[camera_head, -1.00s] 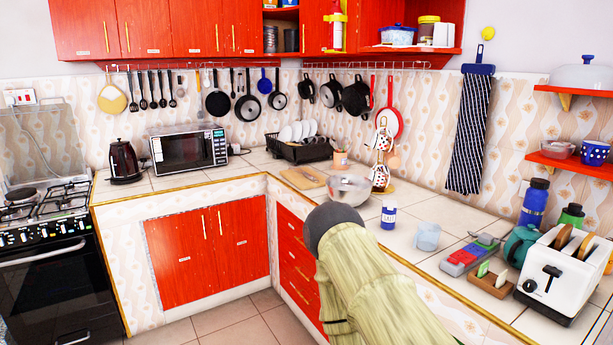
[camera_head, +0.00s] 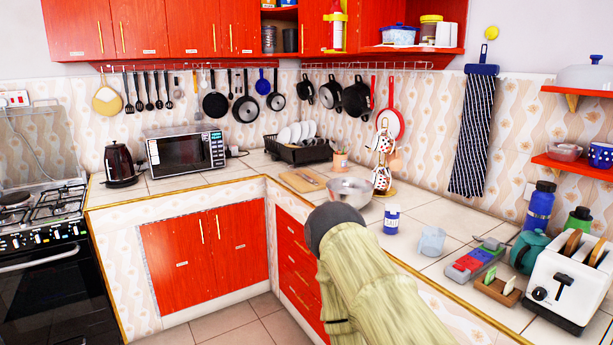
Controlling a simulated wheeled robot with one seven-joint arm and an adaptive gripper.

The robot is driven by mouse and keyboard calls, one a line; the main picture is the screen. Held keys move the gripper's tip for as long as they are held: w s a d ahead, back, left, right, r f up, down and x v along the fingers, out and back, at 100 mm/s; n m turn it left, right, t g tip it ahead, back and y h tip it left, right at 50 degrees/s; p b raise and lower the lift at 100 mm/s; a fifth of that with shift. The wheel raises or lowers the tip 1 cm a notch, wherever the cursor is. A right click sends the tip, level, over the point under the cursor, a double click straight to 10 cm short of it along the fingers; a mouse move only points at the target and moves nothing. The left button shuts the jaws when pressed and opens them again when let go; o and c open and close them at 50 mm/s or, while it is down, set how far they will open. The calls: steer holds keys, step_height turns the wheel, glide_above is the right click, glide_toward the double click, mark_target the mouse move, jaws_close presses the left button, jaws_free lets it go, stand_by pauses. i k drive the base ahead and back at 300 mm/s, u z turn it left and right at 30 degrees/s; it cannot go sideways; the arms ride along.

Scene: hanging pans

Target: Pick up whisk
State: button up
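I cannot pick out the whisk with certainty. A row of hanging utensils (camera_head: 147,91) is on the back wall under the red cupboards, several with black handles. Thin, small utensils (camera_head: 179,82) hang right of these, too small to identify. My pale, streaked arm with a dark rounded joint reaches up from the bottom, in front of the right-hand counter. The fingers of my gripper do not show, so I see nothing held. The hanging utensils are far from the visible part of my arm, with no contact.
A metal bowl (camera_head: 350,193) sits just beyond my arm, near a mug stand (camera_head: 381,165) and a blue-white jar (camera_head: 391,219). A glass (camera_head: 432,241) and toaster (camera_head: 572,281) stand right. The microwave (camera_head: 186,153) and kettle (camera_head: 120,164) are below the utensils. Floor shows at lower left.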

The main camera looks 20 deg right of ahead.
mark_target(304, 175)
steer(key=z, duration=0.05)
steer(key=i, duration=1.55)
steer(key=z, duration=0.3)
